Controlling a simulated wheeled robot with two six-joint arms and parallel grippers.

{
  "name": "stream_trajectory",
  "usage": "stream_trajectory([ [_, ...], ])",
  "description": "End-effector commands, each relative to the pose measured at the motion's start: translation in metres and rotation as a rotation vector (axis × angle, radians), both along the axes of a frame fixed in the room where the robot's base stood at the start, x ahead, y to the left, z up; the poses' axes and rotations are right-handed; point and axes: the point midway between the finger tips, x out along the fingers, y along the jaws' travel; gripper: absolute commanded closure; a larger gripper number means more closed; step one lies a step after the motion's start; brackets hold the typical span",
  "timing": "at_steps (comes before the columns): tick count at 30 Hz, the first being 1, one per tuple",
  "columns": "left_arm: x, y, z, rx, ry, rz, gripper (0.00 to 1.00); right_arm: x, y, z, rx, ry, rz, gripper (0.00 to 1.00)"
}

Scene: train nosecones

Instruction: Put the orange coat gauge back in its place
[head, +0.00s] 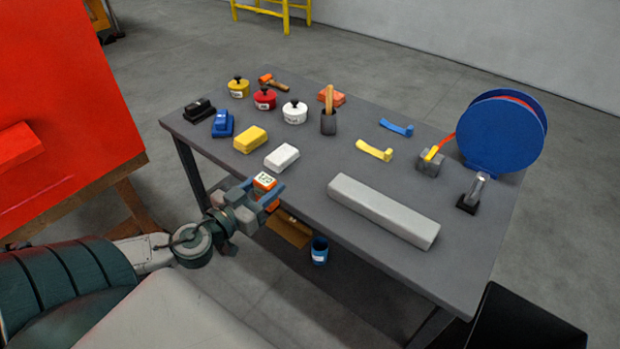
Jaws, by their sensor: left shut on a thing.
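The orange coat gauge (265,182) is a small orange block with a pale display face bearing dark digits. My left gripper (268,196) is shut on it at the near left edge of the grey table (310,196). The gripper fingers cover part of the gauge. Whether the gauge touches the table or is held just off its edge, I cannot tell. My right gripper is not in view.
A white block (282,157) and a yellow block (250,139) lie just beyond the gauge. A long grey bar (383,210) lies to the right. A blue reel (502,132) stands at the far right. A red panel (60,110) stands left of the table.

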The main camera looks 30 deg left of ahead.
Motion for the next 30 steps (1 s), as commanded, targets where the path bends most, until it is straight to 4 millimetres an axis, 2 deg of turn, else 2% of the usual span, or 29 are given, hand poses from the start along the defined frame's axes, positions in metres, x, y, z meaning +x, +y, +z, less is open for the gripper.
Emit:
stream_trajectory([
  [5,0.024,-0.002,0.0,-0.01,-0.009,0.002,0.85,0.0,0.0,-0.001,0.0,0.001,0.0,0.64],
  [10,0.05,-0.004,0.0,-0.011,-0.007,0.002,0.85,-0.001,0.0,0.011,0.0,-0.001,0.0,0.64],
  [22,0.106,-0.009,-0.003,-0.011,-0.006,0.0,0.85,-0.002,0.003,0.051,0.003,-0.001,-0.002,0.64],
  [28,0.13,-0.01,-0.009,-0.009,-0.005,0.0,0.85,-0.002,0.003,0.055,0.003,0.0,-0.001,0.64],
  [30,0.138,-0.01,-0.012,-0.006,-0.007,0.0,0.85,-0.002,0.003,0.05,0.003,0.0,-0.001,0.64],
])
